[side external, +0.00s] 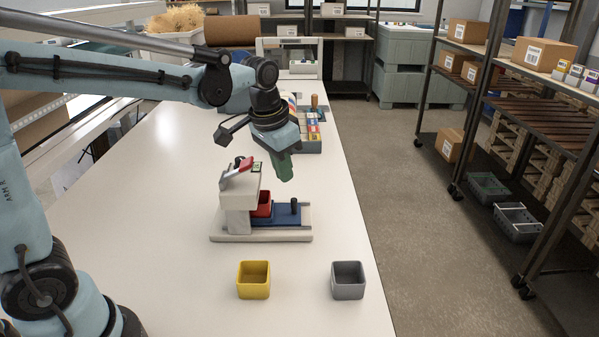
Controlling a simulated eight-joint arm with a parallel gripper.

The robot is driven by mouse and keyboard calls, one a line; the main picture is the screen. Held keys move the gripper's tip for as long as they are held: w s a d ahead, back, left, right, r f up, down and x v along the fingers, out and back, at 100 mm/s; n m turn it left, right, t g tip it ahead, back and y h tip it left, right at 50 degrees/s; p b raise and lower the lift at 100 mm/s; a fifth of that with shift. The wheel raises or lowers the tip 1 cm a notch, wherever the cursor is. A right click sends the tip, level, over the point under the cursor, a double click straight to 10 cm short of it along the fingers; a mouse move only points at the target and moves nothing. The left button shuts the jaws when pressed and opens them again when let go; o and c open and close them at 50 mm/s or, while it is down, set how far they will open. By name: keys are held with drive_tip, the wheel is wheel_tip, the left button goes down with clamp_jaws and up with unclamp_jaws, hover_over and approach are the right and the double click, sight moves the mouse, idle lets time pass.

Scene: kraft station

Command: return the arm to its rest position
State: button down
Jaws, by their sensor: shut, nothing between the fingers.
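My arm reaches in from the left over the white table, with its forearm high across the picture. My gripper (285,176) points down, with green fingers that are shut and empty. It hangs in front of a tray of coloured items and above the back right of a small press-like station. The station (238,218) has a cream body, a red-and-grey lever on top, a red bin (263,205) inside and a blue slide (276,216) with a dark knob. The picture does not settle how far the fingertips are above the slide.
A yellow bin (253,280) and a grey bin (347,281) stand empty at the table's front. The tray of coloured items (311,138) sits behind my gripper. The white table (160,200) is clear left of the station. Shelves with boxes (537,54) stand at the right, across the floor.

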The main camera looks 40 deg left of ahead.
drive_tip(key=s+f+n+t, duration=0.1)
drive_tip(key=s+t, duration=0.3)
drive_tip(key=s, duration=0.7)
drive_tip(key=shift+s+f+n, duration=0.2)
drive_tip(key=shift+s+n, duration=0.1)
drive_tip(key=shift+n, duration=0.1)
drive_tip(key=c, duration=1.7)
unclamp_jaws()
drive_tip(key=shift+s+f, duration=0.1)
drive_tip(key=o, duration=0.3)
drive_tip(key=shift+r+t, duration=0.2)
drive_tip(key=shift+t, duration=0.1)
drive_tip(key=o, duration=0.3)
wheel_tip(320, 180, up, 7)
drive_tip(key=shift+f, duration=0.2)
wheel_tip(320, 180, up, 2)
drive_tip(key=m+g+y, duration=0.3)
drive_tip(key=m+g, duration=0.2)
drive_tip(key=m, duration=0.8)
hover_over(294, 199)
drive_tip(key=s+d, duration=0.3)
drive_tip(key=s, duration=0.1)
drive_tip(key=w+d+f+m+g+y, duration=0.1)
drive_tip(key=w+d+f+m+g, duration=0.1)
drive_tip(key=w+m, duration=0.25)
drive_tip(key=shift+m, duration=0.25)
drive_tip(key=x, duration=1.7)
drive_tip(key=shift+s+d+f, duration=0.3)
drive_tip(key=shift+s+d, duration=0.05)
